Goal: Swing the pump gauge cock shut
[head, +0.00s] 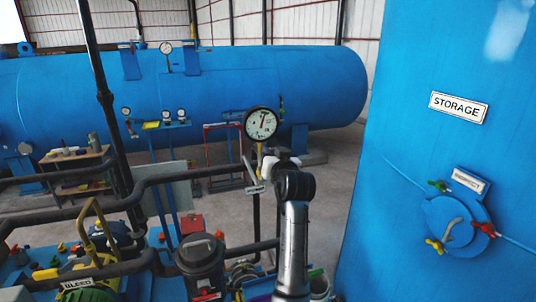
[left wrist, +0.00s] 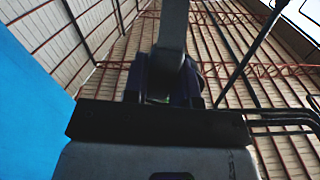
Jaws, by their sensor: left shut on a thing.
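The pump gauge (head: 262,124) is a round white dial with a black rim and a red needle, upright on a thin pipe in the middle of the head view. The gauge cock (head: 249,170) sits just below it, with a pale slanted lever part showing above a small tag (head: 255,189). My left gripper (head: 271,164) is at the cock, just under the dial, shut on its handle; the grip itself is mostly hidden by the gripper and wrist. In the left wrist view the dark gripper body fills the lower middle, and the held part is unclear. My right gripper is out of view.
The blue storage vessel (head: 410,150) stands close on the right, with a round hatch (head: 455,222). Black pipes (head: 190,170) run across the left. A dark pump motor (head: 200,258) and a BLEED fitting (head: 77,284) lie below. A large horizontal blue autoclave (head: 260,80) is behind.

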